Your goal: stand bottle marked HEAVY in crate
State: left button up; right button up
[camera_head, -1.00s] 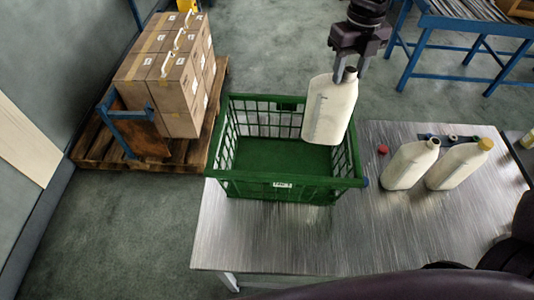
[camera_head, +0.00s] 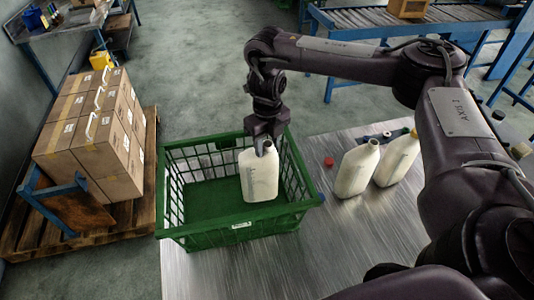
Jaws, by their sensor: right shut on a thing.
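My right gripper (camera_head: 264,148) is shut on the neck of a white bottle (camera_head: 259,176). The bottle hangs upright within the right part of the green crate (camera_head: 168,200). Its lower part is below the crate's rim, and I cannot tell whether it touches the crate floor. Faint marks show on its side, too small to read. The rest of the crate is empty. My left gripper is not in view.
Two white bottles stand on the metal table right of the crate, one open (camera_head: 355,170) and one with a yellow cap (camera_head: 397,157). A red cap (camera_head: 328,161) lies near them. Boxes (camera_head: 95,140) on a pallet stand at left. A roller conveyor (camera_head: 370,17) is behind.

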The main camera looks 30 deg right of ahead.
aim_at(267, 153)
notch_tip(267, 153, down, 3)
jog(key=shift+s+f+b, duration=0.1)
jog(key=shift+b, duration=0.2)
jog(key=shift+f, duration=0.2)
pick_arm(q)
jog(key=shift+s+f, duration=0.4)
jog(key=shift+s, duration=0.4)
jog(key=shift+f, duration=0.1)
pick_arm(e)
jog(key=shift+f, duration=0.1)
jog(key=o, duration=1.3)
jog(key=shift+c, duration=0.2)
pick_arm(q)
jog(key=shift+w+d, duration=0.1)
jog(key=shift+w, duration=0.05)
pick_arm(e)
jog(key=shift+r, duration=0.65)
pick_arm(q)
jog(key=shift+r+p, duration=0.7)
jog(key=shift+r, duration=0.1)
pick_arm(e)
notch_tip(267, 153, up, 11)
